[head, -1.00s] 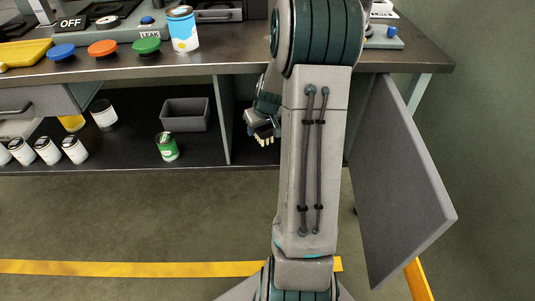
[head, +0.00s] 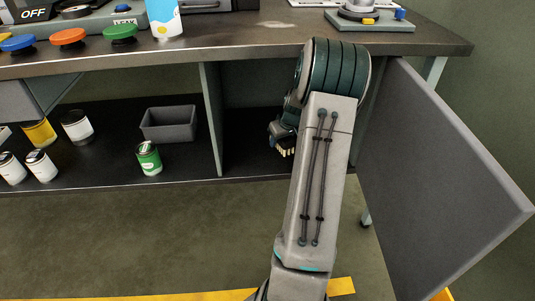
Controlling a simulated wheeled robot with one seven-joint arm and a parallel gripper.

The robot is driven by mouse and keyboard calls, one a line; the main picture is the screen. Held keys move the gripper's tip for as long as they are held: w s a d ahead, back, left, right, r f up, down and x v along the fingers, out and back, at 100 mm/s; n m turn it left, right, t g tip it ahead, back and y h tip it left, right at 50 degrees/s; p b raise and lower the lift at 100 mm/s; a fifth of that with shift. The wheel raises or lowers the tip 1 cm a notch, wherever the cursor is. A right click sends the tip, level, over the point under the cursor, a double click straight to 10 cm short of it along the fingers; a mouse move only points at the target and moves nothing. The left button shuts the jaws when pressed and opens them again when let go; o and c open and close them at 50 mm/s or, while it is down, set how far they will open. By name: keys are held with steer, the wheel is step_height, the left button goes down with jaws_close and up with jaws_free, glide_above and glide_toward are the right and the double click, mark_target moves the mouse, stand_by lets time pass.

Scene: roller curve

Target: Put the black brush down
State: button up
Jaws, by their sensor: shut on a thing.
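My gripper (head: 284,143) is low inside the right compartment under the workbench, to the left of my forearm and partly hidden by it. It is shut on the black brush. The brush is hard to make out against the dark shelf; small pale tips show at the gripper's end just above the shelf's front part. Whether the brush touches the shelf (head: 245,163) cannot be told.
A grey door (head: 440,170) stands open on the right. A divider (head: 211,115) bounds the compartment on the left. Beyond it are a grey bin (head: 170,124), a green can (head: 148,158) and several other cans. The worktop (head: 240,45) is above.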

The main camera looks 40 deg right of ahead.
steer(key=b, duration=0.2)
glide_above(266, 153)
steer(key=s, duration=0.1)
step_height(266, 153, down, 4)
steer(key=shift+s+a+r, duration=0.1)
steer(key=shift+s+r, duration=0.05)
steer(key=shift+r, duration=0.05)
steer(key=shift+f+b, duration=0.75)
steer(key=shift+f, duration=1.1)
steer(key=shift+f, duration=0.25)
steer(key=o, duration=1)
steer(key=shift+c, duration=0.2)
steer(key=shift+r, duration=0.15)
